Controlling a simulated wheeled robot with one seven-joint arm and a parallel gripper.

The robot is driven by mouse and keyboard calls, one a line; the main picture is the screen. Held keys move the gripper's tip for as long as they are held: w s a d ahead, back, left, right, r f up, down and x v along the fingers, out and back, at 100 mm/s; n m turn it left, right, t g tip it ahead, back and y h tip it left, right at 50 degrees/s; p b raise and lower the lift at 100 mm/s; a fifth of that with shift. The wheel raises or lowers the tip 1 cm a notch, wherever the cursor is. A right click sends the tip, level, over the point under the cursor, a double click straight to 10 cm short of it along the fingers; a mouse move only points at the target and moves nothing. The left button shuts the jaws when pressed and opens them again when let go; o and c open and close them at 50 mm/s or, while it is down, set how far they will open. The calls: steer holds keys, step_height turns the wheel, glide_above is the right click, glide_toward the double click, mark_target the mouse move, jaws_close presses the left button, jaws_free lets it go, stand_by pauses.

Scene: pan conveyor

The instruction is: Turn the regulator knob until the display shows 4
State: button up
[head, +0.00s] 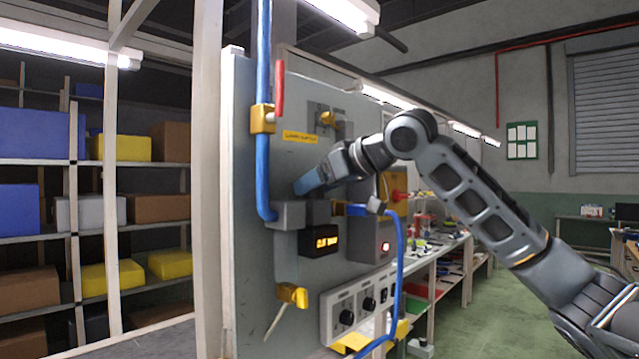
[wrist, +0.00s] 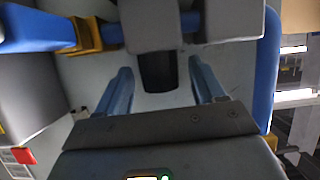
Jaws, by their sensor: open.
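The regulator is a grey block (head: 288,215) on the wall panel, joined to blue pipe. Its dark cylindrical knob (wrist: 158,72) shows in the wrist view, sticking out from the grey block (wrist: 150,22). My gripper (wrist: 160,80) is open, with one blue finger on each side of the knob and a visible gap to both. In the head view my gripper (head: 303,187) is just above the regulator, and the knob is hidden behind its fingers. The black display (head: 326,242) below right of the regulator glows orange; its characters are too small to read surely.
Blue pipes (head: 263,160) run down the panel with yellow fittings. Shelves with boxes stand left. Open green floor lies right.

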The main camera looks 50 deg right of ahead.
steer(key=c, duration=1.1)
steer(key=shift+o, duration=0.2)
steer(key=shift+a, duration=0.1)
steer(key=m+h, duration=0.1)
steer(key=m+h+b, duration=0.1)
steer(key=m+h, duration=0.1)
steer(key=shift+w+a+f+h, duration=0.1)
steer(key=shift+a+h, duration=0.2)
steer(key=m+g+h, duration=0.1)
steer(key=h, duration=0.1)
steer(key=m+g+h, duration=0.1)
steer(key=m, duration=0.1)
steer(key=m+g+h+b, duration=0.1)
steer(key=m+h, duration=0.1)
steer(key=shift+w+a+h, duration=0.2)
steer(key=shift+a+h, duration=0.05)
steer(key=shift+h, duration=0.05)
steer(key=shift+m+g+h, duration=0.3)
steer(key=shift+m+g, duration=0.2)
steer(key=shift+m, duration=0.1)
steer(key=shift+w+r+m+g+h+p, duration=0.1)
steer(key=shift+r+m+g+h+p, duration=0.25)
steer(key=shift+m+g+h+p, duration=0.4)
steer(key=shift+f+m+g+h+p, duration=0.2)
steer(key=shift+m+g+h+p, duration=0.25)
steer(key=shift+m+g+p, duration=0.55)
